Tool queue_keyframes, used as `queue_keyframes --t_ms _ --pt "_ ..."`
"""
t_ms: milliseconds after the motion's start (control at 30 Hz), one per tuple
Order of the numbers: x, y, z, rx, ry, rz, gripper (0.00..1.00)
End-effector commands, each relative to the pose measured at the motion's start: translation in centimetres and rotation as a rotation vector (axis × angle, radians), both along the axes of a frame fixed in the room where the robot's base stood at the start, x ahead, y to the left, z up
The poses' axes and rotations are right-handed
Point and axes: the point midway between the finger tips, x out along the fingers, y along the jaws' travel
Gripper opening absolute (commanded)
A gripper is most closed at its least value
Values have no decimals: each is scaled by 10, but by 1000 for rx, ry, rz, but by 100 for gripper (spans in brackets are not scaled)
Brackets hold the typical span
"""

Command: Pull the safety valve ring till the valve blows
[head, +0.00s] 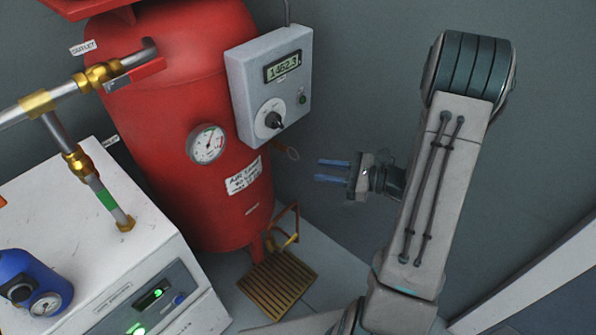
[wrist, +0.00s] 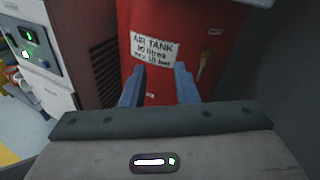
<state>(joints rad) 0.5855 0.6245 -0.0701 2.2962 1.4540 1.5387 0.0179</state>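The safety valve ring (head: 292,154) is a small brassy loop at the right side of the red air tank (head: 180,110), just below the grey control box. In the wrist view a small tan piece (wrist: 203,68) shows in front of the tank, right of the right fingertip; it looks like the ring seen nearly edge-on. My gripper (head: 318,171) is open, its two blue fingers apart and empty. In the head view it is a short way right of and slightly below the ring, not touching it. It also shows in the wrist view (wrist: 159,72).
The grey control box (head: 270,80) with a display and dial sits above the ring. A pressure gauge (head: 208,144) is on the tank. A white machine (head: 110,260) stands at left. The wall side right of the tank is clear.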

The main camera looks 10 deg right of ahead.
Motion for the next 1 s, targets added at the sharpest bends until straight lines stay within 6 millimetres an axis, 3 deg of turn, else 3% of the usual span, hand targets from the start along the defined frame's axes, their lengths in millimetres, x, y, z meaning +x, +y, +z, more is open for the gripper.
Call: queue_keyframes --t_ms 33,100,200,333,467,1000 --pt "6 -14 -25 43 11 -67 27" --pt "12 -29 -40 85 18 -138 27" --pt "17 -44 -52 122 20 -207 27" --pt "22 -48 -57 140 20 -241 27" --pt "33 -37 -57 140 19 -240 27" --pt "105 38 -57 139 19 -238 27"
